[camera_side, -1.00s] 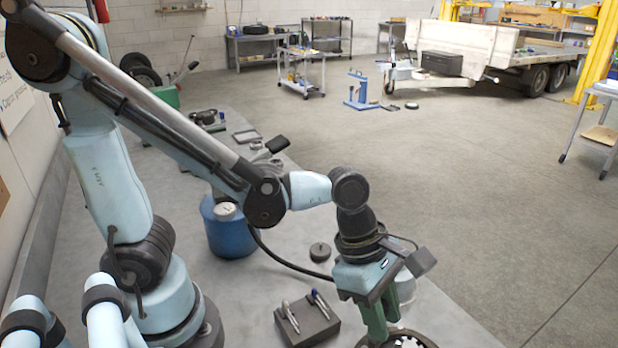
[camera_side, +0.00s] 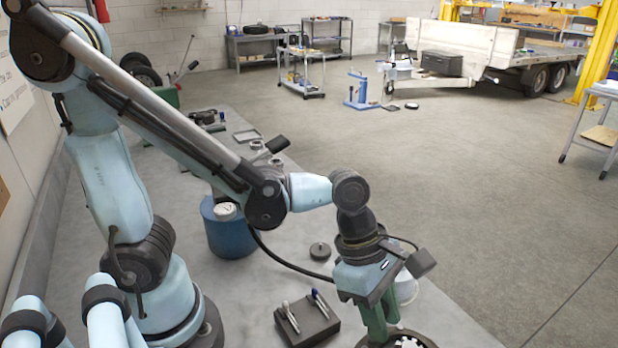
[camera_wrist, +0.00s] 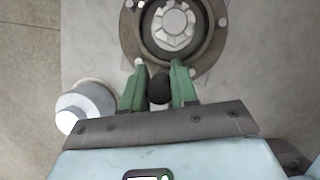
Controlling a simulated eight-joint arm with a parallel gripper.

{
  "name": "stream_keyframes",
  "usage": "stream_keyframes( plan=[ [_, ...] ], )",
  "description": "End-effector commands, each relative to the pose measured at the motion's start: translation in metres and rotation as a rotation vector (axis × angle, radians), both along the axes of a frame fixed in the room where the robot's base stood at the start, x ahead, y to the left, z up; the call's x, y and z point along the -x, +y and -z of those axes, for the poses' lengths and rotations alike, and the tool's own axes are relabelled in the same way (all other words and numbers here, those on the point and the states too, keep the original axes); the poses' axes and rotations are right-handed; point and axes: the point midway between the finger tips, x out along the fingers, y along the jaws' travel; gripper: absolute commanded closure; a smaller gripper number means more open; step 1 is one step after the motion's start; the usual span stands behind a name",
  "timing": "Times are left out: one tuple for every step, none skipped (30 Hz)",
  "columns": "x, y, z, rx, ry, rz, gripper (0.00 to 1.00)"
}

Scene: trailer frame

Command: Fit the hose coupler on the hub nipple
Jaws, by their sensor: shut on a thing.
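My gripper (camera_wrist: 158,92) has green fingers shut on a short dark cylindrical piece, which I take for the hose coupler (camera_wrist: 159,88). It shows between the fingers at the near edge of the hub (camera_wrist: 131,35) in the wrist view. The hub is a round dark ring with a pale castellated nut in its middle and small bright studs around the rim. I cannot tell which small part is the nipple, or whether the coupler touches the hub. In the side view my gripper (camera_side: 382,322) points down at the hub (camera_side: 425,341), which the bottom edge cuts off; the coupler is hidden there.
A white container (camera_wrist: 88,102) stands left of my gripper in the wrist view. In the side view, a dark block (camera_side: 318,330) with two pen-like tools, a black disc (camera_side: 320,252) and a blue bucket (camera_side: 231,238) stand on the grey bench. A black hose (camera_side: 290,263) runs toward my wrist.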

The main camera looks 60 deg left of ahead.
Motion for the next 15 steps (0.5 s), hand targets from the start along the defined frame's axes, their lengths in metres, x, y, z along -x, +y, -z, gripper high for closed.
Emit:
stream_keyframes(
  plan=[
    [-0.0009,-0.0001,0.0025,-0.005,-0.012,0.0,0.7],
    [-0.0009,-0.0002,0.0025,-0.005,-0.013,0.001,0.66],
    [-0.0008,-0.0003,0.0025,-0.005,-0.013,0.001,0.6],
    [-0.0008,-0.0005,0.0025,-0.004,-0.012,0.001,0.55],
    [-0.0005,-0.0006,0.0025,-0.004,-0.012,0.001,0.5],
    [-0.0003,-0.0009,0.0024,-0.004,-0.01,0.003,0.44],
    [0.0,-0.0011,0.0025,-0.004,-0.009,0.003,0.42],
    [0.0003,-0.0013,0.0024,-0.002,-0.009,0.004,0.42],
    [0.0006,-0.0015,0.0024,-0.002,-0.008,0.004,0.42],
    [0.0009,-0.0016,0.0024,-0.002,-0.007,0.005,0.42],
    [0.0011,-0.0017,0.0024,-0.001,-0.006,0.005,0.42],
    [0.0013,-0.0018,0.0024,-0.001,-0.005,0.005,0.42],
    [0.0015,-0.0019,0.0024,-0.001,-0.005,0.006,0.42],
    [0.0016,-0.0019,0.0024,0.001,-0.004,0.006,0.42],
    [0.0018,-0.002,0.0024,0.001,-0.003,0.006,0.42]
  ],
)
